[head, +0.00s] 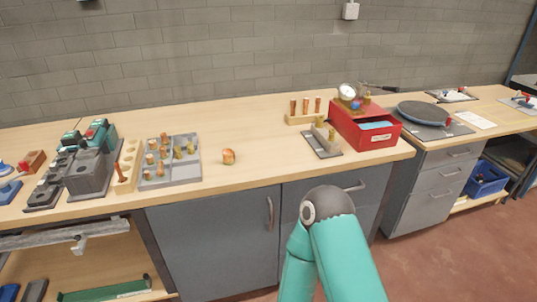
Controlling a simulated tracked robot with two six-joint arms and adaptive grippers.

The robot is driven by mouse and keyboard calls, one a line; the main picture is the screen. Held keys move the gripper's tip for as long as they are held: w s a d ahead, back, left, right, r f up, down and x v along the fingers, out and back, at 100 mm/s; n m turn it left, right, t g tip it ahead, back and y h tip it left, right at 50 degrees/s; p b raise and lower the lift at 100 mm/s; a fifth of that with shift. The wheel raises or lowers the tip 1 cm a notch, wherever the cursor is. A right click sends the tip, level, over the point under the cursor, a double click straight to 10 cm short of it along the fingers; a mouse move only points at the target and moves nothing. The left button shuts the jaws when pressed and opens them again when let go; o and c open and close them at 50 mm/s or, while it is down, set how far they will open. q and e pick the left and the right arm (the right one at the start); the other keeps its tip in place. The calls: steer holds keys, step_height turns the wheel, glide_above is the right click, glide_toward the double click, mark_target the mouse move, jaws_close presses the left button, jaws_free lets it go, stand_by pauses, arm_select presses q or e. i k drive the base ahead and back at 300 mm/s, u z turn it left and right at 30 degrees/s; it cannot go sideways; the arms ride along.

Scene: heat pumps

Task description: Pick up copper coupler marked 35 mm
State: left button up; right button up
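A single short copper fitting (229,157) stands alone on the wooden bench top, right of a grey tray (188,175). The tray holds several small copper and brass fittings, some copper (150,159) and some brass-yellow (178,152). No size marking can be read on any fitting, so I cannot tell which is the 35 mm coupler. One of my teal arms shows at the bottom centre, in front of the bench, with only its links and a dark joint visible. Neither gripper is in view.
A red box (364,134) with a gauge stands at the right, beside a wooden rack (303,118) of copper pieces and a small grey holder (322,147). Grey machines (90,165) stand at the left. The bench is clear around the lone fitting.

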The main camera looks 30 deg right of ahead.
mark_target(228, 159)
steer(key=z, duration=0.2)
steer(key=i, duration=1)
steer(key=u, duration=0.1)
